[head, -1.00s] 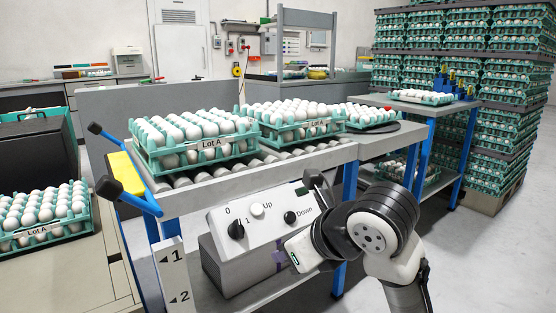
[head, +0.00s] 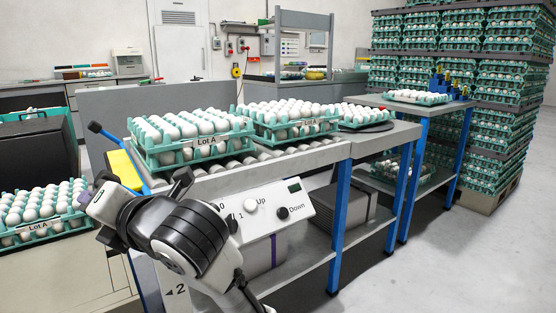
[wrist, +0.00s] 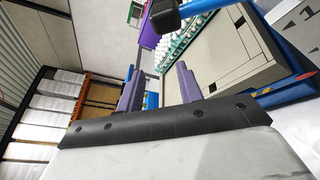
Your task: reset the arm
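My arm (head: 185,235) shows in the head view at the lower left, in front of the control box. My gripper's fingers cannot be made out clearly there. In the wrist view, my gripper (wrist: 159,72) shows two purple fingers standing well apart with nothing between them. It is open and empty. In that view a beige cabinet (wrist: 232,60) and part of a green egg tray (wrist: 186,38) lie beyond the fingers.
The control box (head: 262,218) with knobs sits under the roller conveyor (head: 215,170). Egg trays (head: 190,155) stand on the conveyor. Another egg tray (head: 40,231) is at the left. A tall tray stack (head: 500,120) stands at the right. Floor at the lower right is clear.

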